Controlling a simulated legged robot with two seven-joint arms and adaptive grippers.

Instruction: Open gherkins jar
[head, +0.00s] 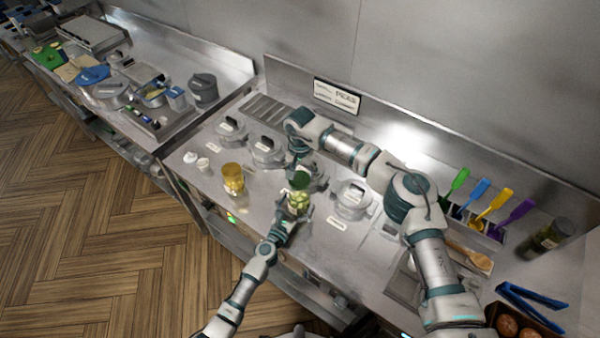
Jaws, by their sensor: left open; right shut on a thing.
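The gherkins jar (298,201) stands on the steel counter in the middle of the head view, with green pieces behind its clear wall. Its green lid (301,178) shows at the top of the jar; I cannot tell whether a gap separates them. My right gripper (306,181) reaches down from above and is shut on the lid, its fingers partly hidden. My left gripper (291,218) is open at the front side of the jar, close to its lower part. Whether its fingers touch the glass is not clear.
Lidded grey pots (266,150) are behind, and another pot (352,199) is to the right.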

